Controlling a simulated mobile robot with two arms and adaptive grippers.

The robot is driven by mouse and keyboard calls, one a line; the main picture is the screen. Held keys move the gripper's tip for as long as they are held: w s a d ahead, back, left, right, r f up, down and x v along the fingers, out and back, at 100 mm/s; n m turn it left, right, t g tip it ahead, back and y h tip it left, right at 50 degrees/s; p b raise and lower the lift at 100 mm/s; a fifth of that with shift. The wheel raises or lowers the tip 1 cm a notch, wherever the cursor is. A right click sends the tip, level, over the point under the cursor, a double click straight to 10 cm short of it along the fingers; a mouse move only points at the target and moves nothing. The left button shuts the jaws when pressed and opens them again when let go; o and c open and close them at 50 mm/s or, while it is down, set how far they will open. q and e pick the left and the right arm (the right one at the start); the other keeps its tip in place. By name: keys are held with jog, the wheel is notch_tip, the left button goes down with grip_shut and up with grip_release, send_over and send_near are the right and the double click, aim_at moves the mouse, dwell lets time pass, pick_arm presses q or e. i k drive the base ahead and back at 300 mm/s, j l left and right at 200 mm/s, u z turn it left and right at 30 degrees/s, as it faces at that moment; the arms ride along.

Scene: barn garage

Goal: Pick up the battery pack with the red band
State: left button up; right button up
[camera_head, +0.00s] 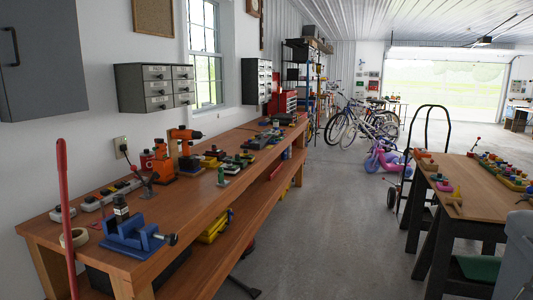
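I cannot make out the battery pack with the red band for certain. A long wooden workbench (195,200) runs along the left wall with many small tools and parts on it. An orange drill (185,136) stands near its middle, with small red and orange items (147,161) just left of it, too small to tell apart. A small dark block (121,207) shows at the blue vise (132,235) on the near end. Neither of my grippers is in view.
A second wooden table (455,185) with several colourful items stands on the right. A grey bin (515,255) is at the lower right. A hand truck (425,140), a purple children's bike (387,160) and bicycles (360,122) stand beyond. The concrete floor (330,230) between the tables is mostly clear.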

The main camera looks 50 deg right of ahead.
aim_at(213, 151)
jog(key=z, duration=1.4)
jog(key=i+l+z, duration=0.35)
jog(key=i, duration=0.2)
jog(key=i+z, duration=0.35)
jog(key=i, duration=0.2)
jog(key=i+l, duration=0.1)
jog(key=i, duration=0.4)
jog(key=i+l+u, duration=0.1)
jog(key=i, duration=0.35)
jog(key=i+l, duration=0.15)
jog(key=i, duration=0.35)
jog(key=i+l, duration=0.15)
jog(key=i, duration=0.3)
jog(key=j+u, duration=0.05)
